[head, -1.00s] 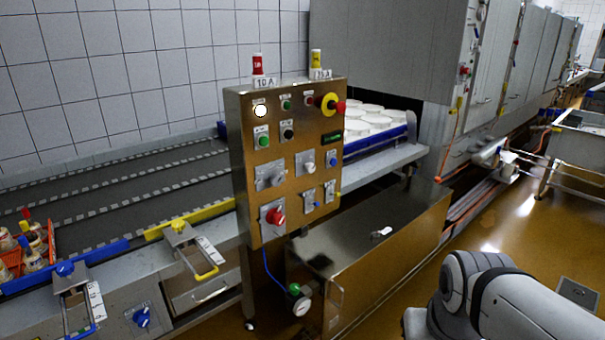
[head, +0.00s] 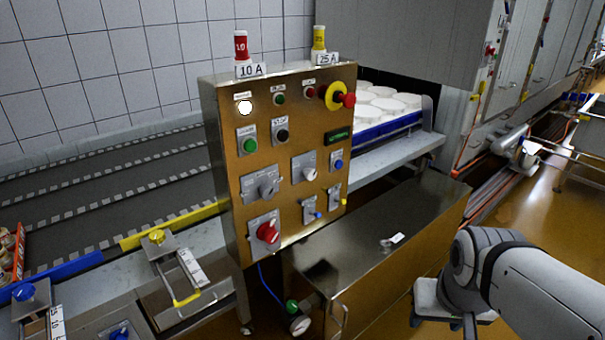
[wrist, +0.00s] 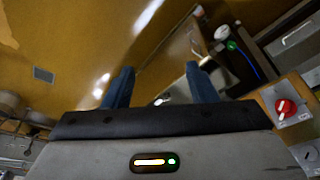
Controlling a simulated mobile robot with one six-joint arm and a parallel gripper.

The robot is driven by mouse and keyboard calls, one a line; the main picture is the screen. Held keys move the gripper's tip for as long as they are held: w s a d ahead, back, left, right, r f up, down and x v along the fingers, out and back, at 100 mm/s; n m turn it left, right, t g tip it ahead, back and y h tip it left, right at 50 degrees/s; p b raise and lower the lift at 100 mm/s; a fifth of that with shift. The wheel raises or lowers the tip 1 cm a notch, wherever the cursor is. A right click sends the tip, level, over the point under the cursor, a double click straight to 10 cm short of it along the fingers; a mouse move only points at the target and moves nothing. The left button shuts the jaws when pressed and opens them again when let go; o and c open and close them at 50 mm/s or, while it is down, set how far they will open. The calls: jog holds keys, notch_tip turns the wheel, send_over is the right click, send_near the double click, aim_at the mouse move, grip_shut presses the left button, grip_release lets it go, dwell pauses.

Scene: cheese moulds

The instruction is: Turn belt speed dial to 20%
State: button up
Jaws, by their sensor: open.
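A steel control panel (head: 226,160) stands in the middle of the head view. It carries a grey dial (head: 266,186) on a plate at mid-left, a white knob (head: 309,173) to its right and a large red rotary knob (head: 267,232) below. The lettering is too small to tell which one is the belt speed dial or its setting. In the wrist view, the red knob (wrist: 286,109) and part of a grey dial (wrist: 309,156) show at the right edge. My gripper (wrist: 160,88) is open and empty, its blue fingers apart, well away from the panel.
A steel cabinet (head: 395,230) juts out in front of the panel's lower right. A red emergency button (head: 348,99) and two fuse-like posts sit at the panel's top. Conveyor lanes (head: 100,190) lie left; white moulds (head: 385,104) stand behind. Open floor (head: 545,215) lies right.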

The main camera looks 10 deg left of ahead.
jog(key=shift+o, duration=0.3)
jog(key=w+a+n+t, duration=0.1)
jog(key=w+a+t, duration=0.1)
jog(key=w, duration=0.9)
jog(key=shift+w+a+f+n+t, duration=0.2)
jog(key=shift+a+f+n+t, duration=0.2)
jog(key=shift+t, duration=0.5)
jog(key=n+t+y, duration=0.5)
jog(key=n+y, duration=0.3)
jog(key=y, duration=0.6)
send_near(269, 195)
jog(key=x, duration=0.8)
jog(key=shift+w+a, duration=0.15)
jog(key=shift+c, duration=0.6)
jog(key=c, duration=0.9)
